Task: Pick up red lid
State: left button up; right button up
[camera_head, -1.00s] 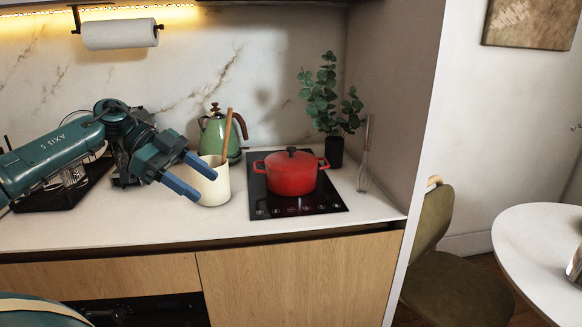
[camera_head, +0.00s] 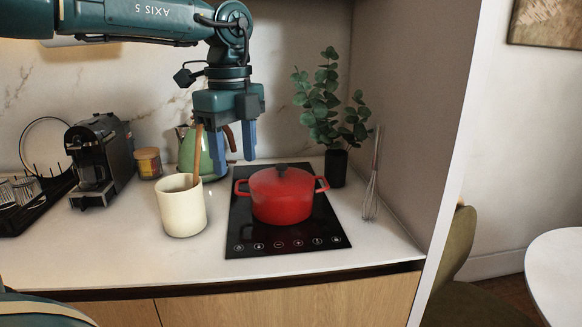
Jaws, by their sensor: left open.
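The red lid (camera_head: 262,182) sits on the red pot (camera_head: 281,208), with a dark knob (camera_head: 281,169) on top. The pot stands on the black cooktop (camera_head: 290,243). My left gripper (camera_head: 232,150) is open and empty. It points down, above and to the left of the pot, with its blue fingers in front of the green kettle in the picture. It appears apart from the lid. My right gripper is not in view.
A cream crock (camera_head: 182,208) with a wooden utensil stands left of the cooktop. The green kettle (camera_head: 187,152) is behind it. A potted plant (camera_head: 336,163) and a whisk (camera_head: 371,190) stand to the right. A coffee machine (camera_head: 98,158) is at left. The front counter is clear.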

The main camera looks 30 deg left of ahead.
aim_at(281, 181)
jog(key=i+j, duration=0.2)
jog(key=i, duration=0.2)
jog(key=i+j, duration=0.2)
jog(key=i, duration=0.25)
